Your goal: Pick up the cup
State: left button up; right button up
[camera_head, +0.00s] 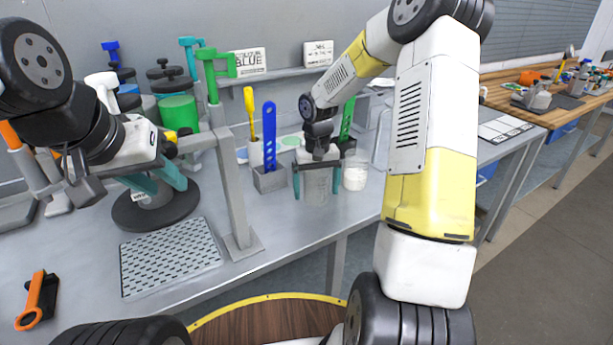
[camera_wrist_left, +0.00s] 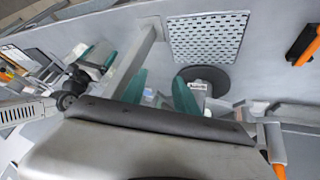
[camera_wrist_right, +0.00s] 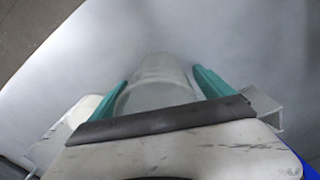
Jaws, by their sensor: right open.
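A clear cup (camera_head: 317,187) stands on the grey bench in the middle of the head view. My right gripper (camera_head: 317,192) is above it with its teal fingers on either side of it. In the right wrist view the cup (camera_wrist_right: 158,85) lies between the two spread fingers; I cannot tell whether they touch it. My left gripper (camera_head: 158,182) is at the left, its teal fingers apart, above a round dark base (camera_head: 155,208) with a small white labelled part. In the left wrist view nothing shows held between the fingers (camera_wrist_left: 161,88).
A grey holder (camera_head: 270,180) with a blue tool is close left. The front bench edge is clear.

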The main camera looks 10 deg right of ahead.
jog(key=c, duration=1.4)
